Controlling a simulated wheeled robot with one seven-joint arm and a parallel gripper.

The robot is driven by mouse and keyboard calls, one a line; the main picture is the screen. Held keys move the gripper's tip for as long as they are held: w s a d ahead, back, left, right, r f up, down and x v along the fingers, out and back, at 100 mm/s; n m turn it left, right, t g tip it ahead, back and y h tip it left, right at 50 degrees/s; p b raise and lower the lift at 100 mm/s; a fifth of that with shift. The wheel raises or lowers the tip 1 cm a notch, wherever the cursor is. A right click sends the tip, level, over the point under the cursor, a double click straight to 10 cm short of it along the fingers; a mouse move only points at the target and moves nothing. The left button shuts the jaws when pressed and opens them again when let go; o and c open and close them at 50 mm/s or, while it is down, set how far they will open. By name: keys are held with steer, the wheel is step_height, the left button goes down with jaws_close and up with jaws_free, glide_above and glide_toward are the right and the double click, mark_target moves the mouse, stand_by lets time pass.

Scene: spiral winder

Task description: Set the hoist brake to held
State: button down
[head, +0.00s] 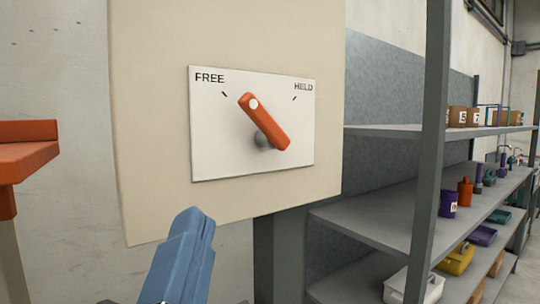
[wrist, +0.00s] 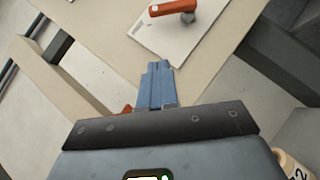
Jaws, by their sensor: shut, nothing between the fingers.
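The hoist brake is an orange lever (head: 268,124) with a white dot at its upper end. It sits on a grey pivot on a white plate (head: 220,150) marked FREE at upper left and HELD at upper right. The lever leans up and left, with its dotted end toward the FREE side. My gripper (head: 200,222) is below and left of the plate, its blue fingers shut and empty, apart from the lever. In the wrist view, the shut fingertips (wrist: 158,68) point toward the plate (wrist: 180,45), and part of the lever (wrist: 175,7) shows at the top edge.
The plate is on a beige panel (head: 150,130). Grey shelving (head: 432,140) with bins and bottles stands to the right. An orange ledge (head: 25,155) juts in at the left. The space in front of the plate is clear.

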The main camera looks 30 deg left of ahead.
stand_by(0.3)
steer(key=p, duration=0.5)
glide_toward(266, 123)
steer(key=w+a+r, duration=0.2)
steer(key=a+r, duration=0.2)
steer(key=a, duration=0.1)
steer(key=shift+w+r, duration=0.2)
steer(key=shift+w, duration=0.1)
steer(key=shift+a+r+m, duration=0.1)
steer(key=shift+r+m, duration=0.05)
steer(key=shift+m, duration=0.15)
